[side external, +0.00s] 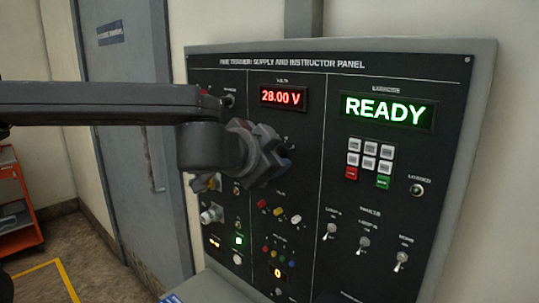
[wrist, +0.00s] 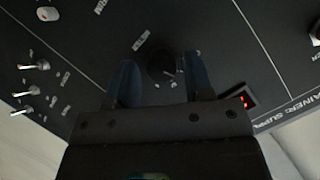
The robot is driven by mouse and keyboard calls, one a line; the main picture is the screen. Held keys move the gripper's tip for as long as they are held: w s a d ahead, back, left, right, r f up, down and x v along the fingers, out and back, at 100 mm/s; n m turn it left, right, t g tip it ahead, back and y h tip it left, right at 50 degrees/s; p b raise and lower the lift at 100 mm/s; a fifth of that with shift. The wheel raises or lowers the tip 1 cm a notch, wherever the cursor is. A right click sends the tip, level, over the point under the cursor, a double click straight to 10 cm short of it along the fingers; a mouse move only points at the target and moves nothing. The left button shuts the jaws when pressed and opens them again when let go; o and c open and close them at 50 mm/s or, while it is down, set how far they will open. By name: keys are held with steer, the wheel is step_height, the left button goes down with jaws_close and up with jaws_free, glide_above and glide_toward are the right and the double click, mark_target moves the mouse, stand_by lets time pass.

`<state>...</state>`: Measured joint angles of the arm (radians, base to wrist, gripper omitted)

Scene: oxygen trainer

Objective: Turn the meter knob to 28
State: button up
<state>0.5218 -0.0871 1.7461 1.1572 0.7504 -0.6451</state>
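The supply panel's red voltage display (side external: 282,97) reads 28.00 V. In the wrist view a round dark knob (wrist: 161,66) with a light pointer mark sits between the two fingers of my gripper (wrist: 162,82). A gap shows between the knob and each finger, so the gripper is open and not clamped on it. How deep the fingertips reach around the knob is hard to tell. In the side external view my gripper (side external: 268,160) is close to the panel below the voltage display and hides the knob. Part of the red display (wrist: 240,98) also shows in the wrist view.
A green READY screen (side external: 385,109) is at the panel's upper right, above a small keypad (side external: 370,156). Several toggle switches (side external: 363,243) stick out at lower right. Coloured jacks (side external: 279,210) lie below my gripper. An orange cart (side external: 18,200) stands far left.

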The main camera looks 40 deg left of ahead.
steer(key=shift+o, duration=0.7)
steer(key=v, duration=1.3)
steer(key=shift+s, duration=0.4)
steer(key=s+a+f+n+g+h, duration=0.1)
steer(key=s+a+f+g, duration=0.3)
steer(key=f, duration=0.5)
steer(key=s+a+f+n+g+h, duration=0.2)
steer(key=s+a+f+n+g, duration=0.2)
steer(key=a+f, duration=0.4)
step_height(320, 180, down, 2)
steer(key=shift+s+f, duration=0.1)
steer(key=shift+s, duration=0.6)
